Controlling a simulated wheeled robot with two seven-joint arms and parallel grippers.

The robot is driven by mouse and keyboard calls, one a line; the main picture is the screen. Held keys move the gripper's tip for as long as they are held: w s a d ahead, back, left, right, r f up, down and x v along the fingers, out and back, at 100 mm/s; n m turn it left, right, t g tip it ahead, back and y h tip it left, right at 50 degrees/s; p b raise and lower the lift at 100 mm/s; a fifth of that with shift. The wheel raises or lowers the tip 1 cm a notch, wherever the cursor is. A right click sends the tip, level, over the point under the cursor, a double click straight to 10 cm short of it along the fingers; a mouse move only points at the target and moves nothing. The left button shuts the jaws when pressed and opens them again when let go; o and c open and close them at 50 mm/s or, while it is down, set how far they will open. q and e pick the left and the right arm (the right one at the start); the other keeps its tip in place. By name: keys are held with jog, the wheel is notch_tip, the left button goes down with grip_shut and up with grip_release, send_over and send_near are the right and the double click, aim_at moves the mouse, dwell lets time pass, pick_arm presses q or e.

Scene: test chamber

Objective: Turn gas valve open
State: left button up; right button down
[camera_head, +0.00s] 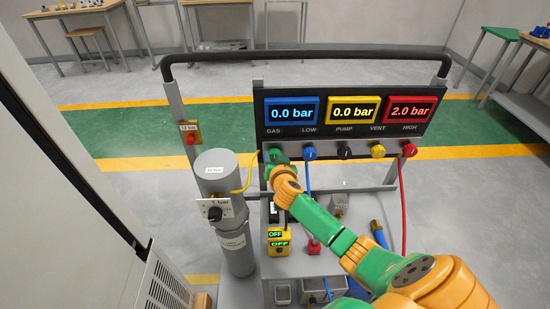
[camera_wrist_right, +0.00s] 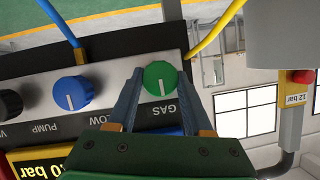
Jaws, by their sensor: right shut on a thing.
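The green gas valve knob (camera_head: 276,155) is at the left end of the black panel (camera_head: 345,139), under the GAS label. In the right wrist view the panel is upside down, and the green knob (camera_wrist_right: 160,77) shows a white pointer mark toward the picture's bottom. My right gripper (camera_head: 279,162) is at the knob; its fingers (camera_wrist_right: 162,70) stand on both sides of it and are shut on it. In the head view the wrist partly covers the knob. The blue display (camera_head: 291,110) above reads 0.0 bar. My left gripper is not in view.
Blue (camera_head: 310,153), black (camera_head: 345,150), yellow (camera_head: 378,151) and red (camera_head: 409,149) knobs continue the row rightward. The yellow display (camera_head: 354,110) reads 0.0 bar, the red one (camera_head: 410,109) 2.0 bar. A grey cylinder (camera_head: 231,240) with a yellow hose stands left of the gripper.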

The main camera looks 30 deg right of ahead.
jog(key=n, duration=0.1)
jog(key=n+g+h+b, duration=0.1)
jog(key=shift+w+a+f+n+h, duration=0.1)
jog(key=shift+a+f+n+h, duration=0.05)
jog(key=shift+n+h, duration=0.2)
jog(key=shift+f+n+g+h+b, duration=0.1)
jog(key=shift+n+g+h+b, duration=0.2)
jog(key=shift+n+h+b, duration=0.7)
jog(key=n+h+b, duration=0.1)
jog(key=n+b, duration=0.1)
jog(key=n+h+b, duration=0.1)
jog(key=n+b, duration=0.1)
jog(key=shift+w+a+f+g, duration=0.1)
jog(key=shift+a+f+g, duration=0.05)
jog(key=shift+g, duration=0.25)
jog(key=shift+n+h+b, duration=0.85)
jog(key=shift+n+b, duration=0.65)
jog(key=shift+n, duration=0.45)
jog(key=shift+c, duration=1.5)
grip_release()
